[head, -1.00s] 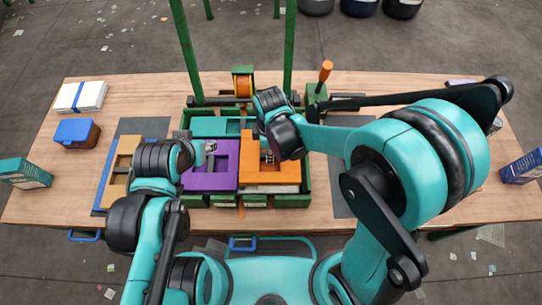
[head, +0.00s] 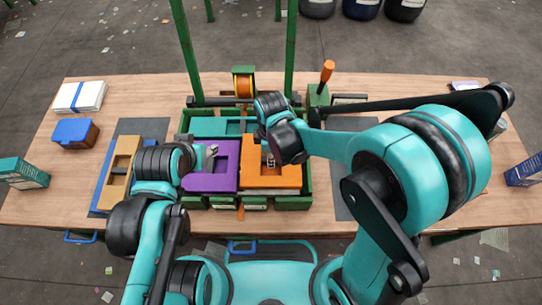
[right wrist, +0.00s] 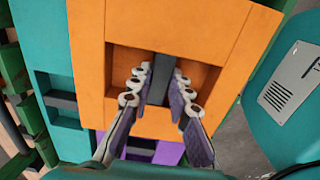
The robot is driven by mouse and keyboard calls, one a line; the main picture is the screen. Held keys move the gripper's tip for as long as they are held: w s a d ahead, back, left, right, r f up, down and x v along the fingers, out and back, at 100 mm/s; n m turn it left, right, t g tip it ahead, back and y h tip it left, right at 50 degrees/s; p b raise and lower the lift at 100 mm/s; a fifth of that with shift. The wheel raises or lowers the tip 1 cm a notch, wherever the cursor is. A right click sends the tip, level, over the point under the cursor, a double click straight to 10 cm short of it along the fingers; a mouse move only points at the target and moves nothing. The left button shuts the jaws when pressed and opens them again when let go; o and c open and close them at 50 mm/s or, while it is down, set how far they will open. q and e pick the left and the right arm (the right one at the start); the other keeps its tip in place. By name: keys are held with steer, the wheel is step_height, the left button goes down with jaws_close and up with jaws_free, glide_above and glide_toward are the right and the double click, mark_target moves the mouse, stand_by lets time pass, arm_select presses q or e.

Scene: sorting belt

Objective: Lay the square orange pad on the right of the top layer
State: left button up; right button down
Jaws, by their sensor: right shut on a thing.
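The square orange pad (head: 285,178) is at the right side of the green crate (head: 307,190), beside the purple pad (head: 205,182). My right gripper (head: 268,160) is over the orange pad. In the right wrist view its fingers (right wrist: 158,82) reach into the pad's recess and are shut on the dark bar across it. A pale edge shows under the pad's front; I cannot tell whether the pad bears fully on what lies below. My left gripper (head: 211,151) is over the purple pad's back left; its jaw state is unclear.
A teal pad (head: 207,126) lies at the crate's back. A tan block (head: 122,165) lies on a blue piece at left. Green posts (head: 187,55) rise behind the crate. A blue-lidded box (head: 75,133) and white stack (head: 80,97) stand at far left.

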steer(key=shift+f+b, duration=0.8)
steer(key=shift+f, duration=0.6)
steer(key=shift+f+b, duration=0.65)
steer(key=shift+f, duration=0.05)
steer(key=c, duration=1.3)
jaws_free()
steer(key=shift+c, duration=0.2)
step_height(320, 180, up, 12)
steer(key=shift+r, duration=0.1)
